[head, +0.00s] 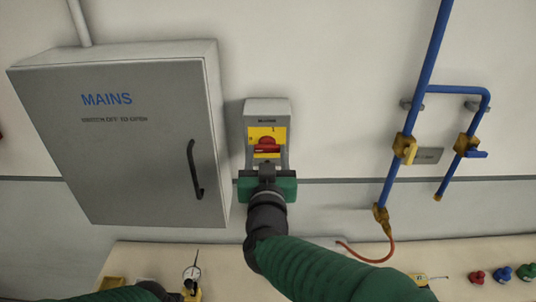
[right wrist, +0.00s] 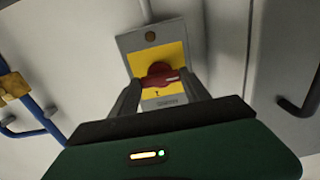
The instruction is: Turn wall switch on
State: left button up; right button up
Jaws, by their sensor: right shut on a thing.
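The wall switch (head: 283,106) is a grey box with a yellow plate and a red rotary handle (head: 266,144), right of the MAINS cabinet. The handle lies about crosswise in the head view. My right gripper (head: 267,160) reaches up to it from below. In the right wrist view, its two fingers (right wrist: 160,84) stand on either side of the red handle (right wrist: 161,79) and are shut on it. The yellow plate (right wrist: 172,56) shows around the handle. My left arm shows only as a dark and green piece at the bottom left; its gripper is out of view.
The grey MAINS cabinet (head: 120,150) with a black handle (head: 195,170) stands close on the left. Blue pipes (head: 422,90) with yellow valves (head: 405,148) run on the right. A bench (head: 330,255) below holds a gauge (head: 192,273) and several coloured knobs (head: 502,273).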

jog(key=shift+f, duration=0.15)
jog(key=shift+c, duration=0.4)
jog(key=shift+f+m+b, duration=0.15)
jog(key=shift+m+b, duration=0.95)
jog(key=shift+m, duration=0.3)
jog(key=m+b, duration=0.7)
jog(key=m, duration=0.3)
jog(key=shift+a+f+m, duration=0.1)
jog(key=shift+f+m, duration=0.05)
jog(key=shift+m, duration=0.25)
jog(key=m+b, duration=0.3)
jog(key=m, duration=0.1)
jog(key=shift+m, duration=0.3)
jog(key=o, duration=1.1)
jog(key=shift+c, duration=0.2)
jog(key=o, duration=0.3)
jog(key=shift+w+r, duration=0.15)
jog(key=shift+r, duration=0.1)
